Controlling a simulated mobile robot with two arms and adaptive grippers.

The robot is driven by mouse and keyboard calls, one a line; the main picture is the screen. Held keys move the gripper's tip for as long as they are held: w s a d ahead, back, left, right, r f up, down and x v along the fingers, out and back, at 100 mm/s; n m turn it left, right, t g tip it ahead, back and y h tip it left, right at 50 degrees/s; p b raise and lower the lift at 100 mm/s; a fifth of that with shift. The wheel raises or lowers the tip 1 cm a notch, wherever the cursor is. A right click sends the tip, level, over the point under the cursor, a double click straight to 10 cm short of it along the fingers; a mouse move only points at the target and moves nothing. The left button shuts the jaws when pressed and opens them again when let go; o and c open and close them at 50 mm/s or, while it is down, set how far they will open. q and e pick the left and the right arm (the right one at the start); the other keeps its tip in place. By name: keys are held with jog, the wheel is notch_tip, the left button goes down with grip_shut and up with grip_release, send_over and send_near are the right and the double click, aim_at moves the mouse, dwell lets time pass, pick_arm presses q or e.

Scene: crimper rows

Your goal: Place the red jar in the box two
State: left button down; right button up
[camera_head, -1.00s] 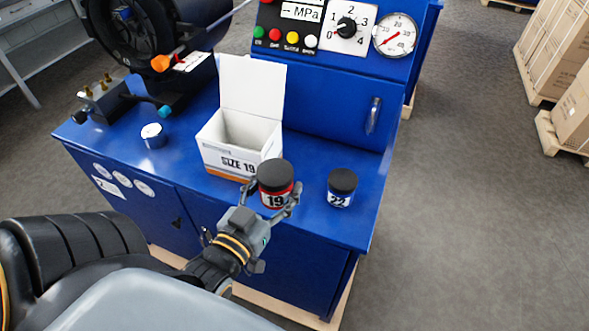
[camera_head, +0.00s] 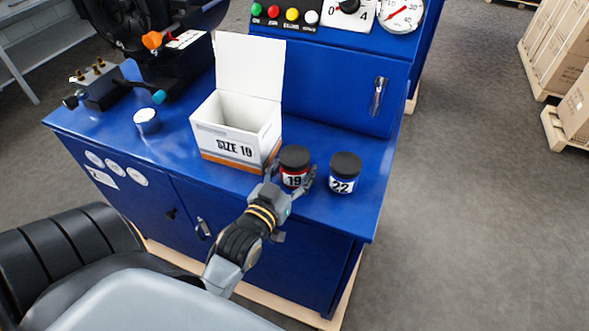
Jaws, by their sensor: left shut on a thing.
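The red jar (camera_head: 293,176) has a black lid and the number 19 on its label. It is at the front of the blue bench top. My left gripper (camera_head: 291,181) is shut around it from the front, with a finger at each side. Whether the jar's base touches the bench is hard to tell. A white open box (camera_head: 226,146) marked "SIZE 19" stands just left of and behind the jar, its lid flap raised at the back. No box marked two is readable. My right gripper is not in view.
A small white-topped cylinder (camera_head: 146,121) stands left of the box. The blue machine panel (camera_head: 335,82) rises behind.

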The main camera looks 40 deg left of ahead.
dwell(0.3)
pick_arm(q)
jog(key=shift+f, duration=0.15)
jog(key=shift+c, duration=1.8)
grip_release()
jog(key=shift+s+f, duration=0.1)
